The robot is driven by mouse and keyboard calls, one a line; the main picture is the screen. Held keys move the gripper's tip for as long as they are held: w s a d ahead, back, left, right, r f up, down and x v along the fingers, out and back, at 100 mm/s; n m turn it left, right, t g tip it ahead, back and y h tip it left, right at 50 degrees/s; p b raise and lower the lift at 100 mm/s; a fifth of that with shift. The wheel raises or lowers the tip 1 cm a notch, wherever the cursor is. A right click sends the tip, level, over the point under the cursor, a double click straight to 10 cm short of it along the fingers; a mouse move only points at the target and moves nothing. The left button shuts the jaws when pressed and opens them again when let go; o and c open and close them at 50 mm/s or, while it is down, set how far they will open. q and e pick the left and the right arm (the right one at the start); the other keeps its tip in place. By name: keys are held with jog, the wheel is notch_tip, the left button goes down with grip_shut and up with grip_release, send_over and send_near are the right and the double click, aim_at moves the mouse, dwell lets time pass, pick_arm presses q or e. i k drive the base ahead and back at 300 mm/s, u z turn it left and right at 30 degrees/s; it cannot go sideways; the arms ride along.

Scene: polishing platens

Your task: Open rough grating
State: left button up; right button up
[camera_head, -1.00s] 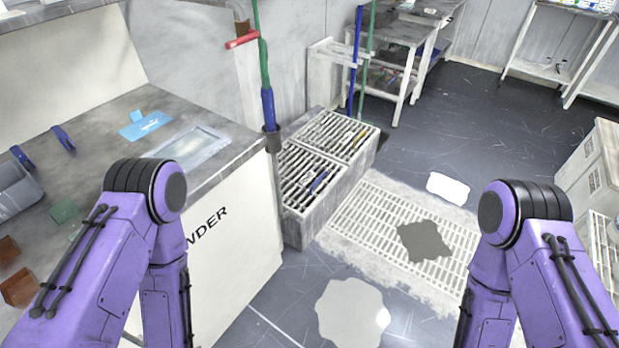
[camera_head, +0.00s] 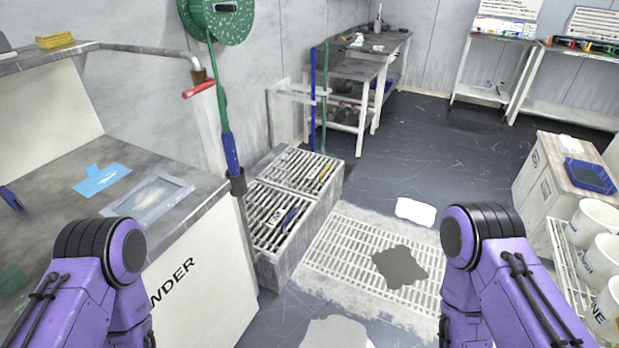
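Two slatted gratings top a grey box against the wall: a nearer grating (camera_head: 270,218) and a farther grating (camera_head: 298,170). Small tools with coloured handles lie on or between the slats of both. I cannot read any label telling which one is rough. A flat floor grating (camera_head: 345,250) with a dark grey patch lies to the right of the box. My purple arms show at the lower left and lower right, both short of the box. Both grippers are out of the picture.
A workbench (camera_head: 190,222) with a blue cloth (camera_head: 102,179) stands on the left. A green hose with a blue nozzle (camera_head: 231,155) hangs beside the box. A cabinet (camera_head: 545,175) and white buckets (camera_head: 594,222) stand on the right. White patch (camera_head: 416,211) and open dark floor lie between.

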aim_at(313, 172)
jog(key=z, duration=0.2)
jog(key=i, duration=0.65)
jog(key=z, duration=0.55)
jog(key=i, duration=2)
jog(key=z, duration=0.1)
